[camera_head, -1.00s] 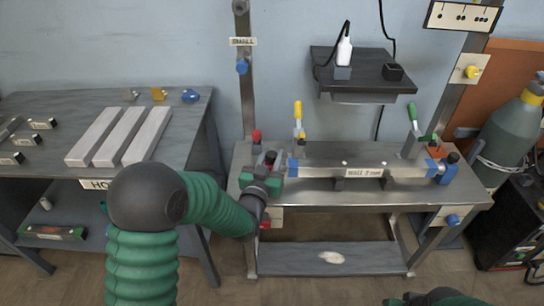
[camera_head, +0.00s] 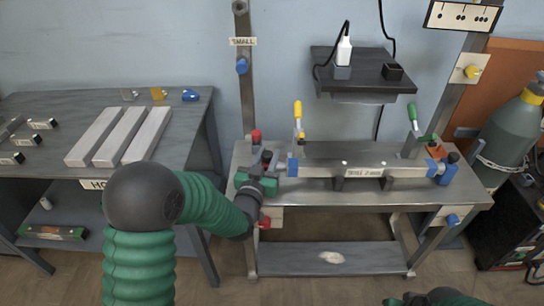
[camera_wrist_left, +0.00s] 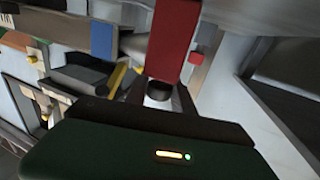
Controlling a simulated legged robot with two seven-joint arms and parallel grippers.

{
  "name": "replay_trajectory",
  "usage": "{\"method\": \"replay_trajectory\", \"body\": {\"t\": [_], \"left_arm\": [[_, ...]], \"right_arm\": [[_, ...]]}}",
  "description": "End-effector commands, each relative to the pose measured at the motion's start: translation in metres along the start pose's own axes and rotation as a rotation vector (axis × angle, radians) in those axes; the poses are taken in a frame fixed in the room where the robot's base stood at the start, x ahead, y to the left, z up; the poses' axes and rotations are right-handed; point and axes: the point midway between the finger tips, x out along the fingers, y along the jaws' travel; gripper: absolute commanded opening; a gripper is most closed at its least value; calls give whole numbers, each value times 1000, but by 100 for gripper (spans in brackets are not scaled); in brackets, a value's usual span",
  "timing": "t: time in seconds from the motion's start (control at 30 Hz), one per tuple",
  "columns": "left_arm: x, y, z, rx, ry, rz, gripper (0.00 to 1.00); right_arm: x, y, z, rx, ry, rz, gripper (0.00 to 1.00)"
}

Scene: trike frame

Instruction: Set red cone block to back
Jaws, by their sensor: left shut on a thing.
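My left gripper (camera_head: 262,170) is at the left end of the metal bench, beside the left end of the long clamp fixture (camera_head: 365,171). In the left wrist view, a red block (camera_wrist_left: 173,40) stands upright just ahead of the fingers (camera_wrist_left: 160,95), with a dark and pale round part at its lower end between them. The gripper is shut on this part, which I take to be the red cone block. In the head view the gripper mostly hides it. A red-topped piece (camera_head: 256,136) shows just behind the gripper. Only a dark green part of my right arm shows at the bottom edge.
Blue clamp blocks and a yellow-handled clamp (camera_head: 298,112) stand close to the right of my left gripper. A green-handled clamp (camera_head: 413,116) is at the fixture's right end. A steel post (camera_head: 247,90) rises behind. The left table (camera_head: 190,120) holds pale bars.

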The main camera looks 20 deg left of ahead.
Motion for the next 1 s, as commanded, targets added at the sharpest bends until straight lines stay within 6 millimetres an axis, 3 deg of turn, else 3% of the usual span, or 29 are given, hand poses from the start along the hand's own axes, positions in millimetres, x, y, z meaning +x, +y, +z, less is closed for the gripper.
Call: {"method": "replay_trajectory", "body": {"t": [0.13,0.43,0.47,0.6,1.0], "left_arm": [[-6,-22,1,2,-3,-5,0],[-8,-27,1,1,-4,-7,0],[-8,-27,1,1,-4,-7,32],[-8,-27,1,1,-4,-6,51],[-15,-25,0,1,-4,-3,52]], "right_arm": [[0,0,0,0,0,0,56],[0,0,0,0,0,0,56],[0,0,0,0,0,0,56],[0,0,0,0,0,0,56],[-4,0,-1,0,0,0,56]]}}
